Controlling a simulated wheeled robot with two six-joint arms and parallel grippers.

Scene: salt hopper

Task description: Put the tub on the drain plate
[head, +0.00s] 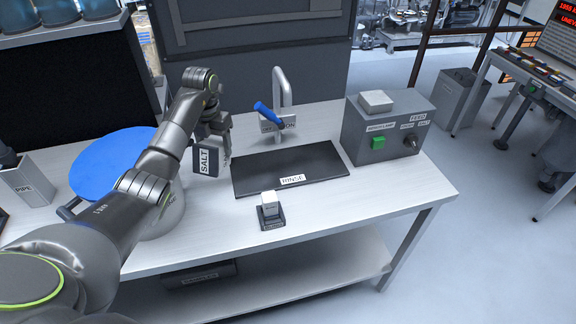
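A dark tub (206,162) with a white SALT label is below my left gripper (218,140), left of the drain plate. The gripper's fingers are at the tub's upper right side and appear closed on it. I cannot tell whether the tub's bottom touches the table. The dark flat drain plate (318,165), with a RINSE label on its front edge, lies in the middle of the table, and its top is bare. My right gripper is not in view.
A tap (283,90) with a blue handle stands behind the plate. A grey control box (385,130) with a green button is at right. A small white block (269,198) sits on a dark stand in front. A round blue lid (105,160) and a PIPE holder (28,188) are left.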

